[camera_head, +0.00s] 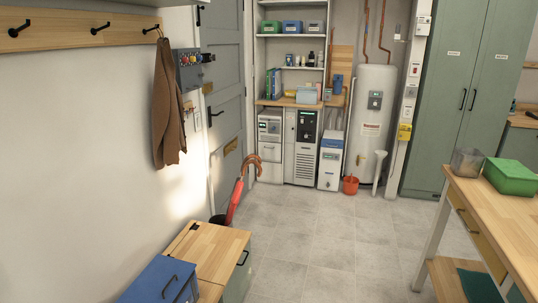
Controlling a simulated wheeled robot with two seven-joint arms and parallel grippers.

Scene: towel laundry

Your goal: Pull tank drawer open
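Neither of my grippers is in view. Against the back wall, a white unit with drawer-like fronts (270,152) stands at the left of a row of appliances. A white and dark machine with a vented lower panel (305,155) stands beside it. A smaller white unit with a blue top (330,165) stands to the right. I cannot tell which front is the tank drawer. All their fronts look closed, at a distance. A tall white cylindrical tank (371,140) stands right of them.
A wooden-topped chest (210,250) and a blue box (160,282) stand at the lower left. A wooden table (505,205) with a green box (512,176) is at right. A red bucket (350,186) is by the tank. The tiled floor (320,235) between is clear.

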